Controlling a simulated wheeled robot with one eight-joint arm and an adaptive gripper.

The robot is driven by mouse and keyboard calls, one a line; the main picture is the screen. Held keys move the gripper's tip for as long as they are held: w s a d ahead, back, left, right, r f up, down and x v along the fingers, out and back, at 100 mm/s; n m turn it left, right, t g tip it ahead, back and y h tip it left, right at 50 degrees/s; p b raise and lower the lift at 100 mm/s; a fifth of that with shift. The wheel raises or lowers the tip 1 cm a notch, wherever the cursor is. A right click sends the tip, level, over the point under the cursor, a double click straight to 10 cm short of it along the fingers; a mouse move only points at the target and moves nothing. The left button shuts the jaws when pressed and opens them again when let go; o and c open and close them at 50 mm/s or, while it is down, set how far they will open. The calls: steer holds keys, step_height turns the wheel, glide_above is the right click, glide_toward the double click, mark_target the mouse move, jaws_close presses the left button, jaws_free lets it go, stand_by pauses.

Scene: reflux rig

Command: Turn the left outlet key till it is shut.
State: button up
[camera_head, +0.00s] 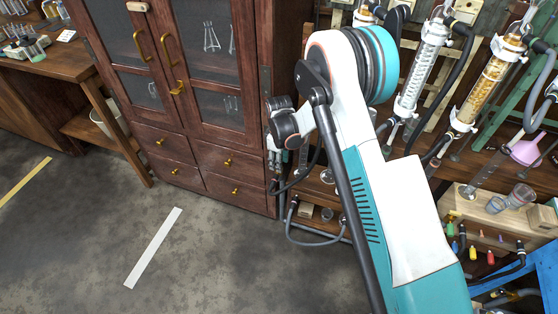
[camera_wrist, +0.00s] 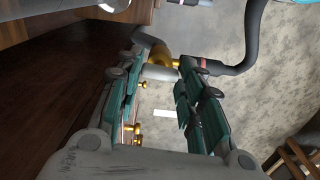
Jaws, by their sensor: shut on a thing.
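In the wrist view a brass outlet fitting (camera_wrist: 158,50) with a dark hose joined to it lies just beyond my fingertips. A pale grey bar, which looks like the outlet key (camera_wrist: 160,72), sits across the gap between the fingertips. My gripper (camera_wrist: 164,76) is closed on this key, its teal-padded fingers on either side. In the head view my gripper (camera_head: 274,160) is small, in front of the cabinet's right edge and partly behind my own arm. The key cannot be made out there. How far the key is turned cannot be told.
A dark wooden cabinet (camera_head: 185,120) with brass handles stands close left of my gripper. Glass condensers (camera_head: 425,60), hoses and a crowded bench (camera_head: 500,215) are at the right. A hose (camera_head: 318,240) loops low beneath my gripper. The floor (camera_head: 100,245) at left is open.

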steer(key=m, duration=0.8)
steer(key=shift+m, duration=0.3)
steer(key=m, duration=0.4)
steer(key=shift+m, duration=2.4)
steer(key=o, duration=1.1)
steer(key=shift+c, duration=0.2)
steer(key=shift+r, duration=0.15)
step_height(320, 180, up, 12)
